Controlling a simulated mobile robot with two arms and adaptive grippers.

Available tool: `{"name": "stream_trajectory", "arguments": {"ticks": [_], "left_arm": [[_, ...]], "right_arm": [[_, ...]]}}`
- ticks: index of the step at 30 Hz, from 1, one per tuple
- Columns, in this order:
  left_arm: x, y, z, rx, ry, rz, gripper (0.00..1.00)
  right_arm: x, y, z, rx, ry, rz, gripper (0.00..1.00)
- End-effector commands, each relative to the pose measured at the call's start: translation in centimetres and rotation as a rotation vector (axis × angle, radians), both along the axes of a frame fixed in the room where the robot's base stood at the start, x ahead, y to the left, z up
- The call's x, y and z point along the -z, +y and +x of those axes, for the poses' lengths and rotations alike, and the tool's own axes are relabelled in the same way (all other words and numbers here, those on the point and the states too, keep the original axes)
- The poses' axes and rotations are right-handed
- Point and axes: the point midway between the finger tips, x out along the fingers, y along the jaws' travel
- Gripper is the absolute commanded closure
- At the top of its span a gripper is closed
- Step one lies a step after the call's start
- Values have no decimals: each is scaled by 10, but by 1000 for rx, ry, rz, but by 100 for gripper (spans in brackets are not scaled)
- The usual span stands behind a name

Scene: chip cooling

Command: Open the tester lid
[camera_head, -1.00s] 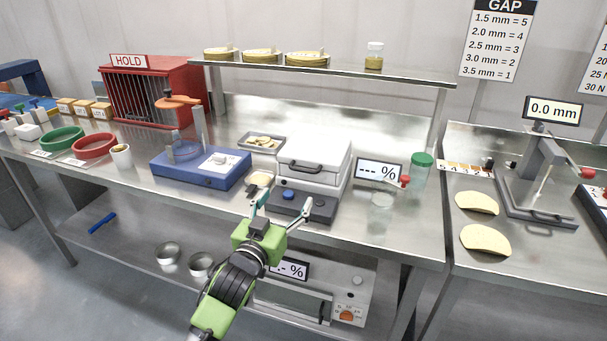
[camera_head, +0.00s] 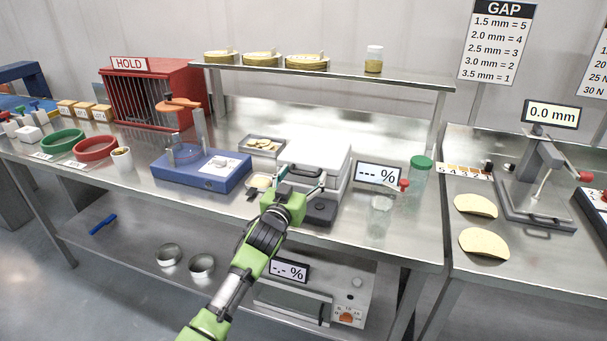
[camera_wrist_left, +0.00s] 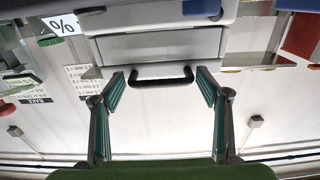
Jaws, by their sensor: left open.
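The tester is a white box (camera_head: 316,153) with a dark base (camera_head: 322,212) on the middle of the steel bench, its lid down. My left gripper (camera_head: 298,182) is open in front of the tester and covers much of its front and the lid handle. In the left wrist view the white lid (camera_wrist_left: 160,46) shows with its black handle (camera_wrist_left: 148,78). The open fingers (camera_wrist_left: 163,85) stand on either side of the handle, apart from it, with nothing between them but the handle's span. My right gripper is in neither view.
A display (camera_head: 378,174) and a green-capped jar (camera_head: 420,172) stand right of the tester. A blue device (camera_head: 200,175) stands to its left, and a small tray (camera_head: 262,146) behind left. A shelf (camera_head: 330,71) runs above the back. A second display (camera_head: 289,270) is on the lower shelf.

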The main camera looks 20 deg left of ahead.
Motion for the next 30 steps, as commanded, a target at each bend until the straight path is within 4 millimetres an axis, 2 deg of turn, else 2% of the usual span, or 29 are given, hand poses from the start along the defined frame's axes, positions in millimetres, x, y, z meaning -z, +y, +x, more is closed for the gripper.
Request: {"name": "stream_trajectory", "arguments": {"ticks": [4,13,14,18,19,25,30], "left_arm": [[-1,-1,7,1,-1,-1,31],[0,-1,9,1,-1,-1,31],[0,-1,8,1,-1,-1,34],[0,-1,8,1,-1,-1,70],[0,-1,8,1,-1,-1,76],[-4,-1,9,2,5,-1,76],[-14,-1,11,2,34,-2,76]], "right_arm": [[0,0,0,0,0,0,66],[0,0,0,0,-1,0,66],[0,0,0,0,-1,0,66],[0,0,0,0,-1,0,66],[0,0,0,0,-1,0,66],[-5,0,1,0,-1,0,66],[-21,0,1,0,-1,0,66]]}}
